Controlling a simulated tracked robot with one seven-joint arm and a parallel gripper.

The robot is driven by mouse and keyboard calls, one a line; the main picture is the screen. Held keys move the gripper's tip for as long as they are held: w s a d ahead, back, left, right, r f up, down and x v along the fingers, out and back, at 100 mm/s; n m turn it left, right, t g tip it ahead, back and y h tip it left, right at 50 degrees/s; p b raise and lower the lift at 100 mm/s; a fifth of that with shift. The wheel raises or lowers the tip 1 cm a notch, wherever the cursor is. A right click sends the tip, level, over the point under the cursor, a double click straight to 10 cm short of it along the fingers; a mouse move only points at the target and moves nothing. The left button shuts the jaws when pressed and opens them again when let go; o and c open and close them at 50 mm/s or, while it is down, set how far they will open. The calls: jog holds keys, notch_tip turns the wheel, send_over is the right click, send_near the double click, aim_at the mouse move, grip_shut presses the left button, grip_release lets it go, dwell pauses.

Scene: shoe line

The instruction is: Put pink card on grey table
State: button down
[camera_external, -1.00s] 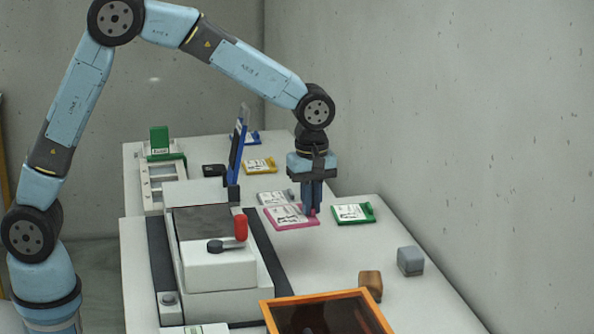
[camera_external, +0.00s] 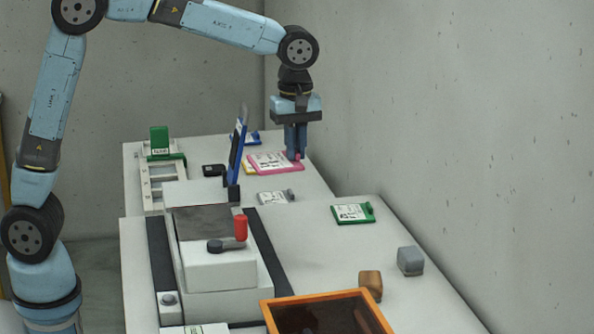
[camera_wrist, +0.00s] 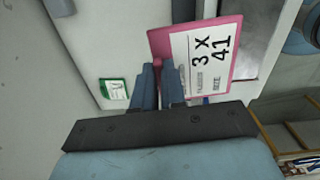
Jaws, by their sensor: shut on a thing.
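The pink card (camera_external: 268,167) is gripped near its right end by my gripper (camera_external: 294,158) and lies over the far part of the work surface. In the wrist view the pink card (camera_wrist: 236,30) shows a white label with large black print, and my fingers (camera_wrist: 158,82) are shut on its edge. Two pale grey tabletops show: a far one (camera_external: 312,183) under the card and a near one (camera_external: 320,250). I cannot tell whether the card touches anything below it. A yellow card (camera_external: 249,167) is mostly hidden behind the pink card.
A green card (camera_external: 353,213) and a grey card (camera_external: 274,197) lie right and centre. An upright blue panel (camera_external: 237,150) stands left of the pink card. A press with a red handle (camera_external: 241,228), an orange-rimmed tray (camera_external: 383,318) and two small blocks stand nearer.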

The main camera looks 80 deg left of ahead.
notch_tip(320, 180, up, 15)
jog(key=w+a+m, duration=0.2)
jog(key=a+m, duration=0.8)
jog(key=a, duration=1.6)
jog(key=s+a+m, duration=0.4)
jog(key=a+m, duration=0.1)
jog(key=a, duration=0.6)
jog(key=s+a+m, duration=0.4)
jog(key=a, duration=0.8)
send_over(269, 190)
jog(key=s, duration=0.1)
jog(key=f, duration=4)
jog(key=shift+d+f, duration=0.2)
jog(key=shift+f, duration=0.1)
jog(key=shift+w+a+f, duration=0.35)
jog(key=shift+w+f, duration=0.15)
jog(key=shift+f, duration=1.65)
